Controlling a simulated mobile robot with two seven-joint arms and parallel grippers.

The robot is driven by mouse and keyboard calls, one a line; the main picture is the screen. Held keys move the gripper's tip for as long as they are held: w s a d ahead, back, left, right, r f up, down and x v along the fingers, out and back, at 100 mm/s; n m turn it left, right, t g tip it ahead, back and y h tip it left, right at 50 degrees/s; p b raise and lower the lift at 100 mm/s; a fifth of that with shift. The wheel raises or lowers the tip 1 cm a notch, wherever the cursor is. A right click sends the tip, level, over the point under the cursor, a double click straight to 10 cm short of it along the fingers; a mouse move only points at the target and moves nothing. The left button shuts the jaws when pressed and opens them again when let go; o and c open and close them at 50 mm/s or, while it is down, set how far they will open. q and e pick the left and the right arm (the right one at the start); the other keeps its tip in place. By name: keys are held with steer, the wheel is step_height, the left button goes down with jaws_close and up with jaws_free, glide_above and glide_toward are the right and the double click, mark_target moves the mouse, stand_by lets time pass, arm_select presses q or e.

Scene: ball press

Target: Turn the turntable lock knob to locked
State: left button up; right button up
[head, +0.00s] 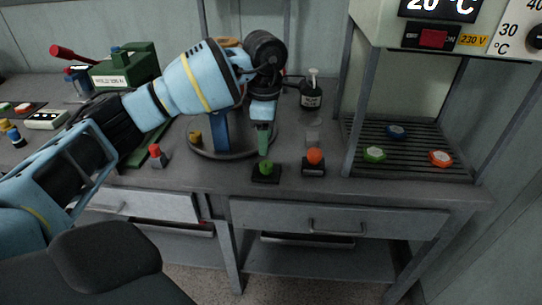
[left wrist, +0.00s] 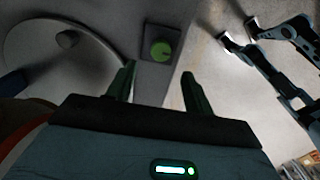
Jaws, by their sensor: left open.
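A green knob (head: 266,168) sits on a small dark square plate near the bench's front edge, just in front of the round grey turntable (head: 198,150). The knob also shows in the left wrist view (left wrist: 161,50), beyond the fingertips. I cannot read any locked mark on it. My left gripper (head: 264,152) points down over the green knob, close above it. In the left wrist view its green fingers (left wrist: 158,70) are apart, with nothing between them. My right gripper is not seen.
An orange knob (head: 314,157) on a dark base stands just right of the green one. A red-topped grey piece (head: 156,157) stands to the left. A dark bottle (head: 311,94) is behind. Right, a slatted shelf (head: 410,165) carries several coloured pieces. The bench's front edge is close.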

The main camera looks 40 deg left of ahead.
mark_target(266, 164)
arm_select(q)
steer(key=shift+f, duration=3.95)
steer(key=shift+d, duration=0.1)
steer(key=c, duration=1)
